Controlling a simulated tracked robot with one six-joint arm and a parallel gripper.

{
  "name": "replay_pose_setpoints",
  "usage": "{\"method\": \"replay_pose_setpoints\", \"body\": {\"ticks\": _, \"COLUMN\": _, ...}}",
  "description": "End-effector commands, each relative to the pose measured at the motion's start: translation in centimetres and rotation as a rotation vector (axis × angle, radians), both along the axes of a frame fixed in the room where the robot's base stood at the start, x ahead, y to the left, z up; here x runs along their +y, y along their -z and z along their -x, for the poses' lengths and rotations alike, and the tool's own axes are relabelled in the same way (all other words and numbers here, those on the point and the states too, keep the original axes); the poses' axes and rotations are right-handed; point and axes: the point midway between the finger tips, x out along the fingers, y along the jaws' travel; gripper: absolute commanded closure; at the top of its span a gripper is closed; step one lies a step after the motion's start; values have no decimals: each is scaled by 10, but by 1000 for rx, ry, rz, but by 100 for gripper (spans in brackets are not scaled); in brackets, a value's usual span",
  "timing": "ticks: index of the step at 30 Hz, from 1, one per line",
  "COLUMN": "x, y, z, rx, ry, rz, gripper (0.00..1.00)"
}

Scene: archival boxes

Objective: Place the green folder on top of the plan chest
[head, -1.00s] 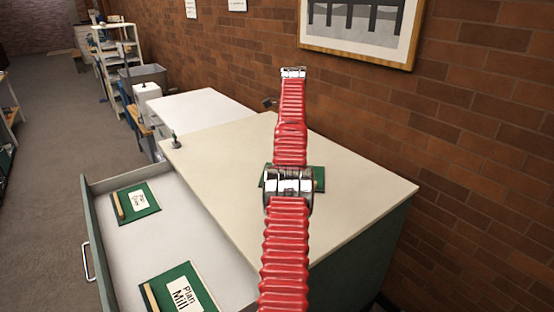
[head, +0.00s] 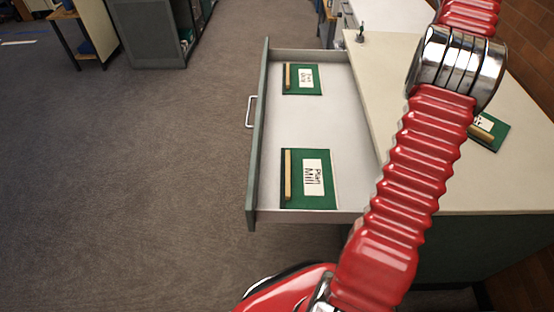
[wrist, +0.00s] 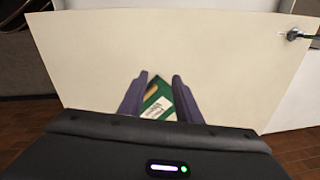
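A green folder with a white label and tan strip (head: 494,126) lies on the cream top of the plan chest (head: 525,185), partly hidden behind my arm in the head view. In the wrist view the folder (wrist: 158,102) shows between the two dark fingers of my gripper (wrist: 160,77), over the chest top. The fingers are apart with nothing clamped between them. Whether they touch the folder is unclear. Two more green folders with white labels lie in the chest's open drawer (head: 340,120): one farther back (head: 315,88) and one nearer (head: 327,200). My gripper is outside the head view.
The pulled-out drawer has a handle (head: 251,112) on its front and juts over the grey carpet (head: 150,180). A small object (head: 360,35) stands at the chest top's far corner. A brick wall (head: 530,45) runs along the right. Carpet left of the drawer is clear.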

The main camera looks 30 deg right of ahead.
Motion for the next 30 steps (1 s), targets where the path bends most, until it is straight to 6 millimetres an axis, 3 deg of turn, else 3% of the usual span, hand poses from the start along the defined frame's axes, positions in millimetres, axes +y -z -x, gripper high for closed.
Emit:
{"method": "replay_pose_setpoints", "body": {"ticks": 6, "x": 74, "y": -29, "z": -30, "rx": -15, "ry": -243, "rz": 45, "gripper": 69}}
{"method": "replay_pose_setpoints", "body": {"ticks": 15, "x": 177, "y": -52, "z": -48, "rx": -32, "ry": -573, "rz": 110, "gripper": 69}}
{"method": "replay_pose_setpoints", "body": {"ticks": 23, "x": 266, "y": -59, "z": -41, "rx": -48, "ry": -856, "rz": 171, "gripper": 69}}
{"method": "replay_pose_setpoints", "body": {"ticks": 30, "x": 343, "y": -54, "z": -21, "rx": -65, "ry": -1116, "rz": 234, "gripper": 69}}
